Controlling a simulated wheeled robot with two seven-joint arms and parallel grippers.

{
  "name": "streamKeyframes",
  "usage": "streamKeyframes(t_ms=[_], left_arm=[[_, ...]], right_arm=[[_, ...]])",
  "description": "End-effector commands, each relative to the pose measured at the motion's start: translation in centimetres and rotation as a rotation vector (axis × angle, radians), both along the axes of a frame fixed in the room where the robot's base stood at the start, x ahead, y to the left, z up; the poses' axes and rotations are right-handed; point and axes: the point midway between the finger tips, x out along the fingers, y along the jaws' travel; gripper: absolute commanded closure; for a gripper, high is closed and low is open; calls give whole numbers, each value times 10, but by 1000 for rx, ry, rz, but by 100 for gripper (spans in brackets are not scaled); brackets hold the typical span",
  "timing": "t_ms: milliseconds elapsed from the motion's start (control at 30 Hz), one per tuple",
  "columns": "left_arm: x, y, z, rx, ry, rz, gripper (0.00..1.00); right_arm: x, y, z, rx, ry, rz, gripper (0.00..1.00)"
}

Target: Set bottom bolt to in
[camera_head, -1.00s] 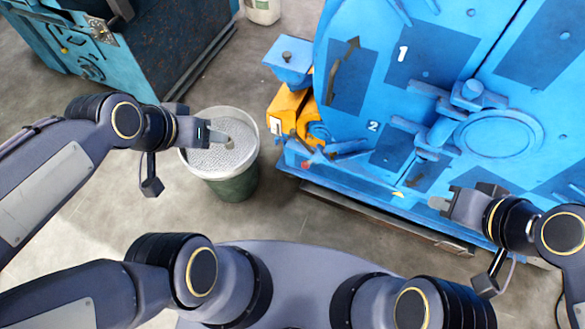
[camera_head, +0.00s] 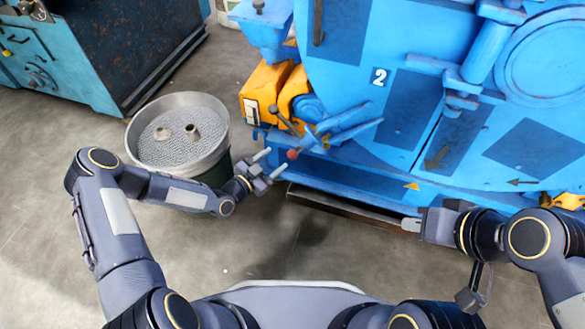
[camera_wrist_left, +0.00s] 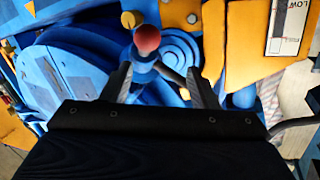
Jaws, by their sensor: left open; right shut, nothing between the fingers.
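The blue drum blaster (camera_head: 335,70) stands at the right of the head view. At its lower left is a rod with a red ball knob (camera_head: 292,154), beside blue bars (camera_head: 355,127). I cannot tell for sure which part is the bottom bolt. My left gripper (camera_head: 271,162) is open and empty, just left of the red knob. In the left wrist view the knob (camera_wrist_left: 147,38) shows beyond the gap between the fingertips (camera_wrist_left: 158,70); no contact is clear. My right gripper (camera_head: 411,225) is shut and empty, in front of the machine's lower edge.
A bucket (camera_head: 215,150) of grey granules with two small metal pieces on top stands left of the machine, close to my left forearm. A yellow-orange unit (camera_head: 262,88) sits on the machine's left side. A blue cabinet (camera_head: 60,60) is at the back left. Floor in front is clear.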

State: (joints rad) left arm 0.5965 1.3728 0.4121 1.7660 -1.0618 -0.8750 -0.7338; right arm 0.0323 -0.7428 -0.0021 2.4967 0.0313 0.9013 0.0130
Motion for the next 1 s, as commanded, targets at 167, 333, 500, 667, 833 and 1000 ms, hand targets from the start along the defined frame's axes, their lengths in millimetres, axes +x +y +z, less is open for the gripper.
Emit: streamKeyframes(t_ms=[167, 333, 500, 667, 833, 1000], left_arm=[[-6, -14, -30, -74, -65, 23, 46], [6, -25, -31, -82, -78, 25, 46], [28, -43, -31, -81, -76, 23, 46], [44, -56, -31, -80, -74, 24, 46], [52, -63, -30, -81, -72, 24, 46], [53, -63, -29, -81, -71, 25, 46]], right_arm=[[0, 0, -21, 0, 0, 0, 100], [0, 0, -26, 0, -1, 0, 100], [0, 0, -35, 0, -1, 0, 100], [0, 0, -41, 0, 0, 0, 100], [0, 0, -43, 0, 0, 0, 100], [0, 0, -43, 0, 0, 0, 100]])
